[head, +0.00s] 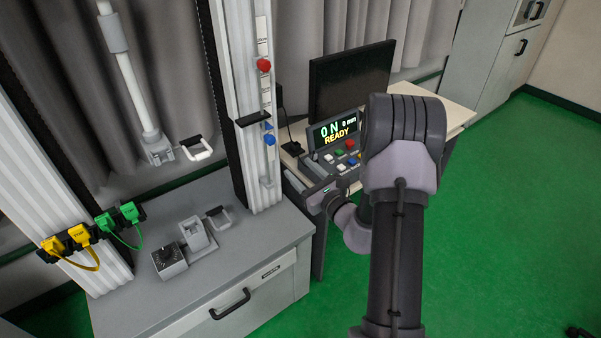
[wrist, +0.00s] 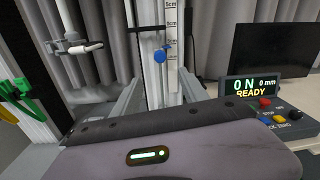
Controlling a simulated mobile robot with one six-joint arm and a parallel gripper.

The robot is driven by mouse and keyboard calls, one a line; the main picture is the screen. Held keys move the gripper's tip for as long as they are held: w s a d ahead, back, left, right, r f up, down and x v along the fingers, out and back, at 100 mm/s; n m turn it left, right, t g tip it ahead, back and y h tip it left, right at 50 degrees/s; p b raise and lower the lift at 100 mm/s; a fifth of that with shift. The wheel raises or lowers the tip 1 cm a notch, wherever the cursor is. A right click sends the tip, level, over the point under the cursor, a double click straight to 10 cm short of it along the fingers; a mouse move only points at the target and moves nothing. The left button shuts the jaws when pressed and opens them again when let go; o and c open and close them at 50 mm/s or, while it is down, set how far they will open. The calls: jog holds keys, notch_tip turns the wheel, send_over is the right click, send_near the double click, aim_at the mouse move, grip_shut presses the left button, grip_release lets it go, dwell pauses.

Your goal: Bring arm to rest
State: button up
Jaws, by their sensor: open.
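My arm comes up from the bottom of the head view and bends at a large dark joint. My gripper (head: 306,178) is partly hidden behind the arm, between the tower and the control panel. In the wrist view my gripper (wrist: 160,84) shows two grey fingers spread apart with nothing between them. Its dark body with a lit green strip fills the bottom. The fingers point towards the tower column (head: 237,100), with its blue knob (wrist: 160,55) beyond them.
The control panel (head: 341,158) reads 0 N, 0 mm, READY, with a monitor (head: 350,80) behind it. A red knob (head: 264,65) is on the column. Yellow clips (head: 68,243) and green clips (head: 119,217) hang at the left. Green floor (head: 510,220) is open at right.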

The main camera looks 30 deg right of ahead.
jog(key=shift+w, duration=0.1)
jog(key=s+a+r+n+g+y+b, duration=0.1)
jog(key=s+a+r+n+g+y, duration=0.15)
jog(key=a+n+y, duration=0.4)
jog(key=s+a+r+n+g+y, duration=0.1)
jog(key=s+a+r+n+g, duration=0.2)
jog(key=a, duration=0.7)
jog(key=s+a+r+n+g+y+b, duration=0.1)
jog(key=a+r+n+g+y, duration=0.1)
jog(key=a+r+n+y, duration=0.45)
jog(key=s+a+f+n+g+h+b, duration=0.1)
jog(key=s+a+n+g+h, duration=0.3)
jog(key=s, duration=0.3)
jog(key=s+a+f+n+g+h+b, duration=0.1)
jog(key=s+a+f+n+g, duration=0.15)
jog(key=s+a, duration=0.45)
jog(key=s+d+n+t+h+b, duration=0.1)
jog(key=s+d+n+h, duration=0.6)
jog(key=s+d, duration=0.1)
jog(key=shift+d+r+t+h, duration=0.3)
jog(key=shift+d+t, duration=0.1)
jog(key=shift+d, duration=0.1)
